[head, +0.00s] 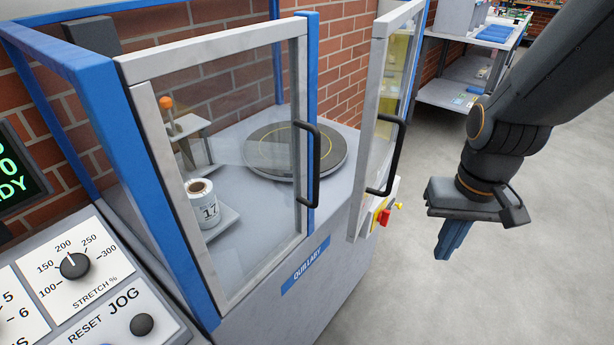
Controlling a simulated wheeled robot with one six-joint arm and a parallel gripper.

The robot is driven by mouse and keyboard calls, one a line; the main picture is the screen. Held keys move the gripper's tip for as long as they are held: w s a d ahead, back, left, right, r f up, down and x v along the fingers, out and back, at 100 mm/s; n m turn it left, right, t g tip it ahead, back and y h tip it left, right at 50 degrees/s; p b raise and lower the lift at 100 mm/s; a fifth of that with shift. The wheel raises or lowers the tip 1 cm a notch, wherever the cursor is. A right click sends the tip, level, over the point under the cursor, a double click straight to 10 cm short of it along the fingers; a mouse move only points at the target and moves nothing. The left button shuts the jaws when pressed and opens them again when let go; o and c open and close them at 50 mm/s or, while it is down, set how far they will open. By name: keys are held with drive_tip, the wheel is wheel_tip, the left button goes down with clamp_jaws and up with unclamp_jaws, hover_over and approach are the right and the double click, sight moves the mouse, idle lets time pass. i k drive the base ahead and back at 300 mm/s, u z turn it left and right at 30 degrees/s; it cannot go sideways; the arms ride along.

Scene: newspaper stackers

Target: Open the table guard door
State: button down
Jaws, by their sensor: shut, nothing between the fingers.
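The table guard has a blue frame with two glazed, grey-framed door leaves. The left leaf (216,62) stands upright at the front of the guard, with a black bar handle (315,165) near its right edge. The right leaf (366,130) stands apart from the left one, angled outward, with its own black bar handle (396,158). A gap between the leaves shows the table inside. My gripper (448,250), with blue fingers, is shut and empty. In the picture it is right of the right leaf's handle and lower, apart from both leaves.
A red-and-yellow switch (382,217) is below the right handle. A control panel (85,275) is at lower left. Grey floor (500,290) is clear at right.

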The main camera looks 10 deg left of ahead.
sight(395, 36)
drive_tip(key=u, duration=1.05)
drive_tip(key=k, duration=0.75)
drive_tip(key=z, duration=1.3)
